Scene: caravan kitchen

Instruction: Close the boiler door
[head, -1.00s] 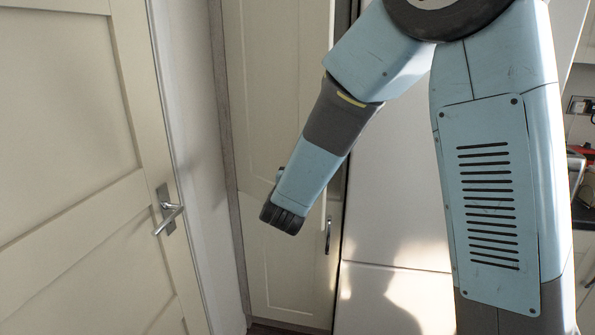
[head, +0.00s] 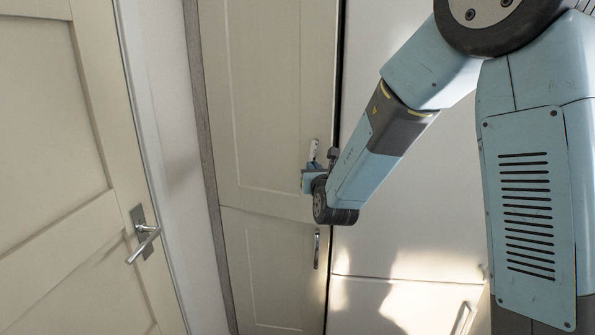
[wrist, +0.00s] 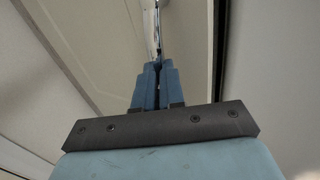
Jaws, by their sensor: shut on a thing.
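The boiler door is taken to be the tall cream upper cupboard door (head: 265,100). It looks nearly flush with its front, with a dark strip along its right edge; I cannot tell if it is fully shut. Its upright metal handle (head: 313,149) is near the lower right corner. My gripper (head: 308,173) is at this handle, its fingers partly hidden by my wrist. In the wrist view, my gripper (wrist: 155,84) has its blue fingers together around the lower end of the handle (wrist: 152,38), and the door panel (wrist: 95,45) spreads to the left.
A lower cream cupboard door (head: 265,270) with its own handle (head: 317,249) is below. A pale smooth panel (head: 395,235) stands on the right. A cream room door (head: 50,150) with a lever handle (head: 143,237) stands on the left. Little free room shows between them.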

